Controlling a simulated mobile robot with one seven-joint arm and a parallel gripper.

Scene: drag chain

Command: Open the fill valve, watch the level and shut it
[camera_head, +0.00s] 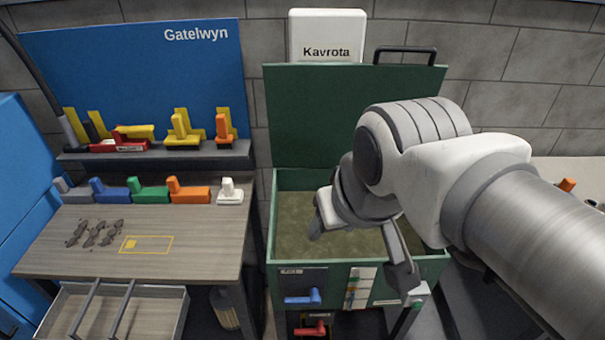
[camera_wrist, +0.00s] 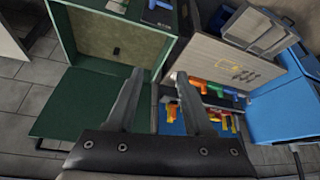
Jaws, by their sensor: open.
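A green tank (camera_head: 272,225) with its lid (camera_head: 320,115) raised stands at centre, holding murky olive liquid (camera_head: 292,215). On its front is a dark panel with a blue valve handle (camera_head: 303,298), and below it a red handle (camera_head: 311,329). Their labels are too small to read, so I cannot tell which is the fill valve. A gauge strip (camera_head: 358,290) with coloured marks is right of the blue handle. My gripper (camera_head: 361,262) is open and empty over the tank's right front, covering part of the liquid. In the wrist view, the tank (camera_wrist: 150,45) shows beyond the fingers.
A wooden bench (camera_head: 200,240) at left holds dark clips, a yellow outline and a row of coloured handles. A blue Gatelwyn board (camera_head: 130,60) and shelf (camera_head: 150,154) stand behind. A white Kavrota box (camera_head: 326,35) is behind the lid. An open drawer (camera_head: 110,310) is below the bench.

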